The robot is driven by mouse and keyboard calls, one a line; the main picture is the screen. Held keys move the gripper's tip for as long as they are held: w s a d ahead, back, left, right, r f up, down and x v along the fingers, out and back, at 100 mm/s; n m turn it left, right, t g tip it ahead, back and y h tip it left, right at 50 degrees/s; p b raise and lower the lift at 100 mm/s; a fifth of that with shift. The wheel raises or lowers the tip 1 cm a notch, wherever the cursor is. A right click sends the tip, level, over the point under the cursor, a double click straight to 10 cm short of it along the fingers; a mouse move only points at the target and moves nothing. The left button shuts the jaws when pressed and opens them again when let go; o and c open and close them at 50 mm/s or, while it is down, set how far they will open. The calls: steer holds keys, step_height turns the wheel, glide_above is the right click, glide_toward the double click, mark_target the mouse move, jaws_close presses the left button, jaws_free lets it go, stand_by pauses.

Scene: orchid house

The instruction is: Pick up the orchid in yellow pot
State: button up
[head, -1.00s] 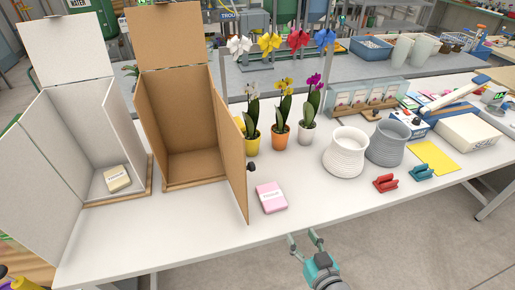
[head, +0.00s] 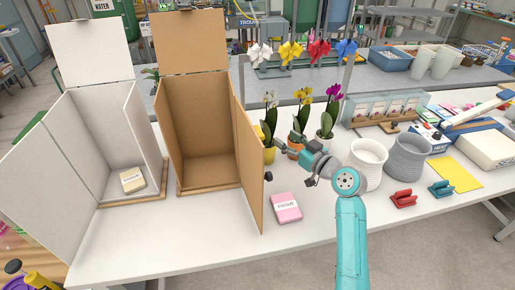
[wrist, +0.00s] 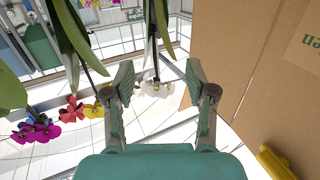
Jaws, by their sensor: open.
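The orchid in the yellow pot has white flowers (head: 270,98) and green leaves. Its yellow pot (head: 269,156) stands on the white table beside the brown box, partly covered by my gripper in the head view. My gripper (head: 281,146) is open and empty, low at this pot's right side. In the wrist view, which looks upside down, the open fingers (wrist: 160,74) face a white flower (wrist: 155,89), with stem and leaves hanging above. Whether the fingers touch the pot cannot be told. An orchid in an orange pot (head: 294,152) stands close on the right, partly behind my gripper.
The brown box's (head: 247,165) side wall stands close left. A purple orchid in a grey pot (head: 324,142) and two ribbed pots, white (head: 367,165) and grey (head: 407,160), stand right.

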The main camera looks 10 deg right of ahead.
step_height(320, 180, up, 2)
steer(key=w+y, duration=0.1)
steer(key=w, duration=0.2)
glide_toward(270, 139)
steer(key=shift+n, duration=0.4)
steer(key=x, duration=0.4)
steer(key=shift+r, duration=0.35)
steer(key=shift+w+a+f, duration=0.15)
steer(key=shift+w+a, duration=0.1)
steer(key=shift+w, duration=0.15)
steer(key=shift+w+a+f, duration=0.2)
steer(key=shift+w, duration=0.15)
steer(key=shift+x, duration=2.95)
jaws_close()
